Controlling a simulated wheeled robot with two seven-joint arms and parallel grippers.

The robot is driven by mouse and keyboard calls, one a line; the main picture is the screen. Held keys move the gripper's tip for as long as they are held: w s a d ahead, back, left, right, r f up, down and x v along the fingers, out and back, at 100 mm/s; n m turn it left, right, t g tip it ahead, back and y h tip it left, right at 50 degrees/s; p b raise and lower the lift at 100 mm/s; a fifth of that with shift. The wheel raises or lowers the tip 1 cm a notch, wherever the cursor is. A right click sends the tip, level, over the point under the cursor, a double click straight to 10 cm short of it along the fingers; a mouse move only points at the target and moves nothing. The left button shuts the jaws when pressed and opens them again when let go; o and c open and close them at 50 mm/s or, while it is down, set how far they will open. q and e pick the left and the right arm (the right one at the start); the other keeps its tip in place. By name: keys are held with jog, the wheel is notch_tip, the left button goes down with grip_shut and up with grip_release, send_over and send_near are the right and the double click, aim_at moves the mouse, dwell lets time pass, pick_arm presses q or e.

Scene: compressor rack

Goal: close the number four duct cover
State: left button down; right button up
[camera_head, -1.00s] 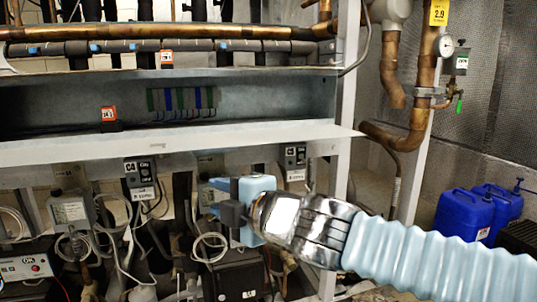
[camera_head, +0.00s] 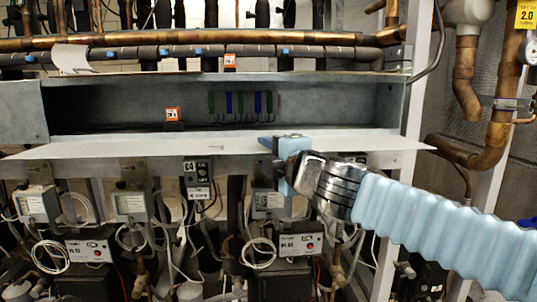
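An open duct (camera_head: 330,97) runs across the rack, with coloured terminal blocks inside. A pale flat cover (camera_head: 110,149) lies folded down along its lower edge, roughly level and sticking out toward me. I cannot read a number four on this cover. My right gripper (camera_head: 277,160) is at the cover's front edge, right of its middle, and overlaps it in the picture. I cannot tell whether it touches the cover or whether its fingers are open. It hides part of the edge. My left gripper is out of view.
A C4 box (camera_head: 196,172) and several grey control boxes with looped cables hang below the cover. Copper pipes (camera_head: 200,41) run above the duct. A rack post (camera_head: 411,95) and a thick copper pipe (camera_head: 490,125) stand at right.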

jog(key=shift+w, duration=0.2)
jog(key=shift+c, duration=0.3)
jog(key=shift+a, duration=0.1)
grip_shut()
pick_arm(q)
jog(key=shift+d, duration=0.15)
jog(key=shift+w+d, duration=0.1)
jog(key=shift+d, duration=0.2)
pick_arm(e)
jog(key=shift+r, duration=0.25)
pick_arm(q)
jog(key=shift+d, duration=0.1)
pick_arm(e)
jog(key=shift+r, duration=0.1)
